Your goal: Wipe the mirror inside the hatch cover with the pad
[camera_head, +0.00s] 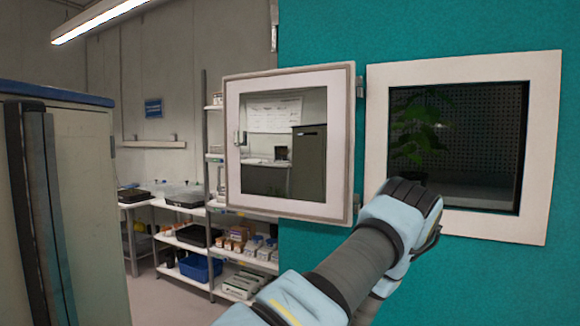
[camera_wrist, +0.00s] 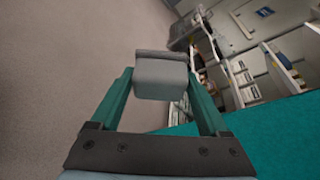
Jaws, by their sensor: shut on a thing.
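The hatch cover (camera_head: 232,178) stands swung open to the left of the hatch opening, with the mirror (camera_head: 283,150) on its inner face reflecting the room. My gripper (camera_wrist: 161,80) is shut on the pad (camera_wrist: 160,78), a grey block held between two green fingers in the wrist view. In the head view my arm's end (camera_head: 402,205) is in front of the lower left corner of the hatch frame, right of the mirror and apart from it. The fingers and the pad are hidden there behind my wrist.
The hatch opening (camera_head: 470,200) has a white frame (camera_head: 462,68) in a teal wall (camera_head: 440,25), with a plant (camera_head: 418,135) inside. Shelves (camera_head: 232,262) with boxes stand behind the cover. A tall cabinet (camera_head: 85,200) is at the left. Open floor lies between them.

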